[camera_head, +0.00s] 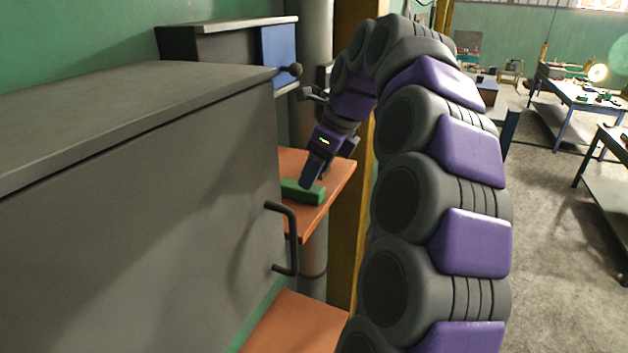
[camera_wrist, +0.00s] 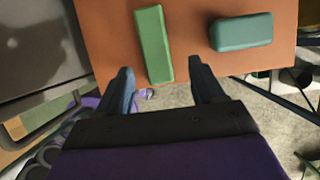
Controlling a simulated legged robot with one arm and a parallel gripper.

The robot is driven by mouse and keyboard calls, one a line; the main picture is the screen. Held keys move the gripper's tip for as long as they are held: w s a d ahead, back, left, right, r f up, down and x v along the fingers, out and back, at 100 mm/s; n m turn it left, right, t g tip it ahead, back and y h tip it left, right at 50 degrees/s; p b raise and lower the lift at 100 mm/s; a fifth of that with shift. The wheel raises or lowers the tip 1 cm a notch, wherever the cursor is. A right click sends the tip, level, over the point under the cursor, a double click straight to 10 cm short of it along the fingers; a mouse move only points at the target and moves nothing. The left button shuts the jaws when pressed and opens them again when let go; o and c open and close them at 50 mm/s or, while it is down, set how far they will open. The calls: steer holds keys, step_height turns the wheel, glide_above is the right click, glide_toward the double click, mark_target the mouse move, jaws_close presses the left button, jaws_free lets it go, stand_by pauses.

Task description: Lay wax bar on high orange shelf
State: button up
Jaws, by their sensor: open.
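A long green bar (camera_wrist: 153,45) lies on the high orange shelf (camera_wrist: 192,62), near its edge. A shorter, rounded teal block (camera_wrist: 241,32) lies to its right on the same shelf. I cannot tell for certain which of them is the wax bar. In the head view one green piece (camera_head: 300,192) shows on the high orange shelf (camera_head: 337,182), partly behind my gripper. My gripper (camera_head: 313,184) points down at the shelf. In the wrist view my gripper (camera_wrist: 159,64) is open, with the green bar between its fingertips in the picture and no clear contact.
A large grey cabinet (camera_head: 130,160) with a dark handle (camera_head: 291,238) stands close left of the shelf. A lower orange shelf (camera_head: 300,325) sits below. A yellow post (camera_head: 350,235) rises beside the shelves. Workbenches (camera_head: 585,95) stand far right across open floor.

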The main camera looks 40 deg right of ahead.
steer(key=a+p+v, duration=0.1)
steer(key=p+v, duration=0.2)
steer(key=v, duration=0.4)
steer(key=shift+r, duration=0.25)
stand_by(0.4)
